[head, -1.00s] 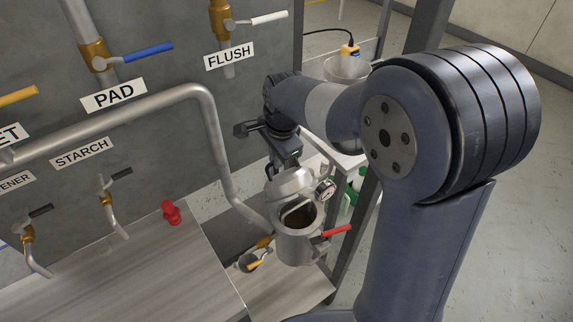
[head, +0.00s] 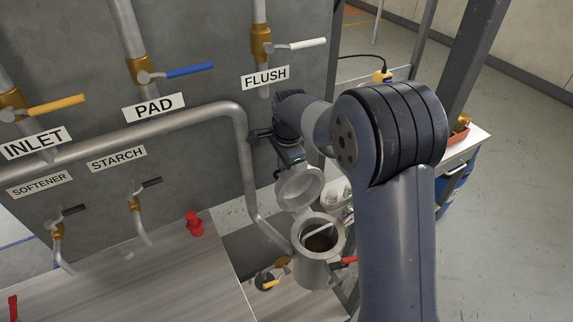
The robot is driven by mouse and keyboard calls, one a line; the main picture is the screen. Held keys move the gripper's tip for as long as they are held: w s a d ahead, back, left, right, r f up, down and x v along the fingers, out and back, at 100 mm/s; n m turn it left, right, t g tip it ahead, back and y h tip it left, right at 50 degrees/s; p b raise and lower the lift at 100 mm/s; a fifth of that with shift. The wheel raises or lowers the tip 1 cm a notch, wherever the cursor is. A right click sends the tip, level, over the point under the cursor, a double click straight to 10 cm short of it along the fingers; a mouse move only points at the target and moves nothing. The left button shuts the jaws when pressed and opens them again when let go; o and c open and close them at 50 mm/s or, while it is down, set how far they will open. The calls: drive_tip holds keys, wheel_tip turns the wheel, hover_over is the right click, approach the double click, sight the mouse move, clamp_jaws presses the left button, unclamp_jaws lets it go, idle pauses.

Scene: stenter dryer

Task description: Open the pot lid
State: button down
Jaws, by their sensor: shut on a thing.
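The metal pot (head: 318,262) stands at the lower middle beside the bent pipe, with its mouth open and a dark inside showing. A pale rod lies across the mouth. The round pot lid (head: 299,187) is tilted up, nearly upright, above the pot's back rim, its underside facing me. My gripper (head: 292,166) is at the lid's upper edge, shut on the lid. Its fingertips are mostly hidden behind the lid.
A grey panel with labelled valves, INLET, PAD, FLUSH, STARCH and SOFTENER, stands at the left and behind. The bent pipe (head: 243,150) runs close left of my gripper. The floor at right is clear.

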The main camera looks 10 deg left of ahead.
drive_tip(key=shift+w+a+r, duration=0.35)
drive_tip(key=shift+w, duration=0.05)
drive_tip(key=c, duration=1.6)
unclamp_jaws()
drive_tip(key=shift+w+f, duration=0.1)
drive_tip(key=shift+o, duration=0.5)
drive_tip(key=shift+f, duration=0.1)
wheel_tip(320, 180, up, 8)
drive_tip(key=s+b, duration=0.1)
drive_tip(key=shift+s+d+f, duration=0.2)
drive_tip(key=shift+d+f, duration=0.05)
drive_tip(key=shift+d, duration=0.2)
drive_tip(key=shift+d, duration=0.1)
